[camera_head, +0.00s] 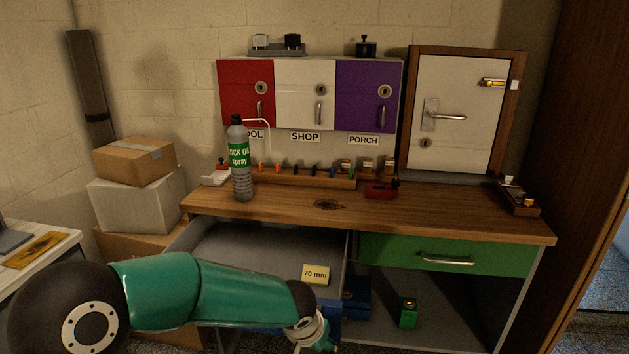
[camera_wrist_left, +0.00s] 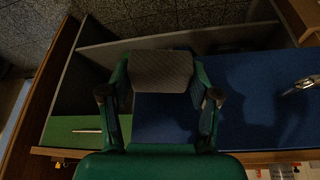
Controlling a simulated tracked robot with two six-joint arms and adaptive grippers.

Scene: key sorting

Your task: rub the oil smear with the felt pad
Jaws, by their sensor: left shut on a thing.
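My left gripper (camera_head: 312,332) is low in front of the bench, near the open drawer. In the left wrist view, its fingers (camera_wrist_left: 161,88) are shut on a grey, textured flat piece, which looks like the felt pad (camera_wrist_left: 162,68). In the head view the pad cannot be made out. A dark, irregular patch, which looks like the oil smear (camera_head: 327,204), lies on the middle of the wooden bench top (camera_head: 440,218). The gripper is below and in front of it, apart from it. My right gripper is not in view.
The left drawer (camera_head: 265,247) stands open; a yellow "70 mm" block (camera_head: 315,275) is at its front. A lock oil spray bottle (camera_head: 241,172) stands left on the bench. A red object (camera_head: 380,192) lies right of the smear. A green can (camera_head: 408,312) stands below.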

